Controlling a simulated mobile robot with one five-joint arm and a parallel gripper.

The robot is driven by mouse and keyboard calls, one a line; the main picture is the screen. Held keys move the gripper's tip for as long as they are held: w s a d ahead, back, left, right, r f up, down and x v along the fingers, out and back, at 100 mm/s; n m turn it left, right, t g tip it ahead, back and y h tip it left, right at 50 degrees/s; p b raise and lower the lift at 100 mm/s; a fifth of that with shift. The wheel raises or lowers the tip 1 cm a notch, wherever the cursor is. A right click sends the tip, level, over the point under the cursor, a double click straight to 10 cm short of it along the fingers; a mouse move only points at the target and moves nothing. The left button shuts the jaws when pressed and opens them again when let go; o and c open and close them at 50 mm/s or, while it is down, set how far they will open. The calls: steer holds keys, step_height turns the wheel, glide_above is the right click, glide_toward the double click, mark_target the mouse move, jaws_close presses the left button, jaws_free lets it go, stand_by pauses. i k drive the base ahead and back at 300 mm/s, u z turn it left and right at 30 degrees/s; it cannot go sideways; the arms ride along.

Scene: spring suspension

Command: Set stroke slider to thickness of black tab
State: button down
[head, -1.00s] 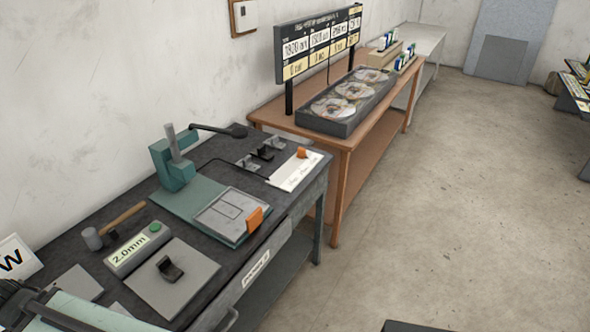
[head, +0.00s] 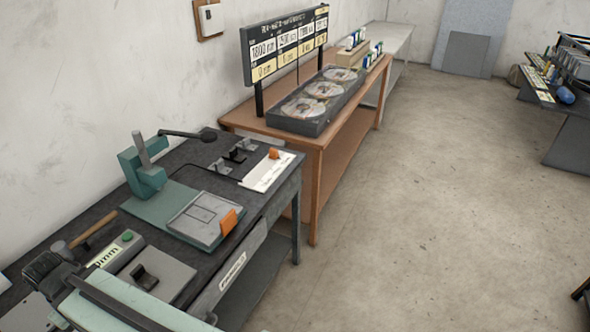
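A black tab-like piece (head: 146,275) sits on a light grey plate (head: 172,285) at the near end of the dark workbench. Beside it, a grey readout box (head: 106,256) has a green button and a label ending in "mm"; my arm hides its left part. An orange knob (head: 274,153) sits on a white marked strip (head: 265,173) near the bench's far end, apparently a slider. Its marks are too small to read. The dark end of my arm, apparently my gripper (head: 46,272), is at the lower left, left of the black piece. Its fingers cannot be made out.
A green press (head: 144,172) with a grey tray (head: 197,215) and orange block (head: 228,221) stands mid-bench. A hammer (head: 92,232) lies near the wall. Small black pieces (head: 235,155) lie near the strip. A brown table (head: 317,146) stands beyond.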

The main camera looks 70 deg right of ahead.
mark_target(274, 154)
steer(key=z, duration=3.25)
steer(key=k, duration=1.05)
steer(key=u, duration=0.9)
steer(key=i, duration=1)
steer(key=u, duration=0.1)
